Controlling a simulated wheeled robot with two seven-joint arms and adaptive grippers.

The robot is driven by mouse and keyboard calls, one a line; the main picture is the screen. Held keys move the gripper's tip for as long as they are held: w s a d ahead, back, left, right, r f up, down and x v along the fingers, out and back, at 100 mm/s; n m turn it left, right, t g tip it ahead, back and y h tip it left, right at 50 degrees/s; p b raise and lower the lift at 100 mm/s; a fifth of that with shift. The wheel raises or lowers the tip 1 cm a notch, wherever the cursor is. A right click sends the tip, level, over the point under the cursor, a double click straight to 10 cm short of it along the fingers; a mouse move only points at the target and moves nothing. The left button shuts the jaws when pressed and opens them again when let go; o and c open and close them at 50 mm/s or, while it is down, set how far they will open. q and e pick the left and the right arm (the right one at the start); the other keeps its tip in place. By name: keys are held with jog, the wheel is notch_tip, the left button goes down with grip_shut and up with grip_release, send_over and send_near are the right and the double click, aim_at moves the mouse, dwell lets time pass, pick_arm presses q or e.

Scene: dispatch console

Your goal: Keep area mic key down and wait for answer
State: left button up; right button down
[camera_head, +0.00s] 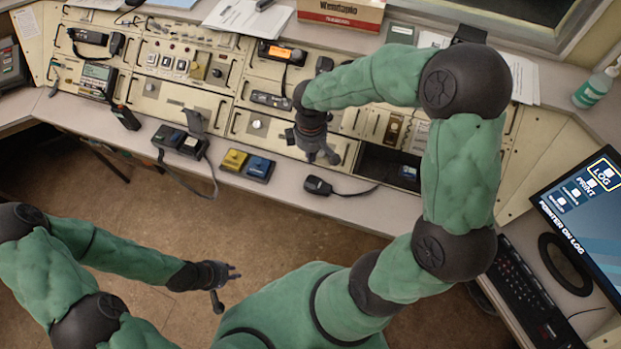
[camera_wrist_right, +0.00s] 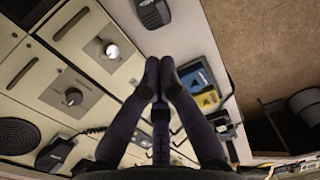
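My right gripper (camera_head: 318,155) hangs over the front of the console, right of a yellow switch box (camera_head: 235,160) and a blue switch box (camera_head: 259,168). In the right wrist view its fingertips (camera_wrist_right: 160,64) are together with nothing visible between them. The blue and yellow boxes (camera_wrist_right: 203,88) show just right of the fingers there. Contact with a surface cannot be told. A black desk unit (camera_head: 181,140) with an upright part and cable stands left of the boxes. A black hand mic (camera_head: 318,186) lies on the ledge. Which is the area mic is not clear. My left gripper (camera_head: 225,283) is open and empty above the floor.
The sloping console panel (camera_head: 190,97) has radios, knobs and handsets. A monitor (camera_head: 590,215) and keyboard (camera_head: 525,295) stand at the right. A cardboard box (camera_head: 341,12) and papers lie on the back shelf. Brown floor (camera_head: 100,215) is open in front of the ledge.

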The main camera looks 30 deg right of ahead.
aim_at(310, 184)
notch_tip(310, 184, down, 14)
jog(key=b, duration=0.4)
jog(key=shift+f+b, duration=0.1)
jog(key=shift+b, duration=0.25)
dwell(0.3)
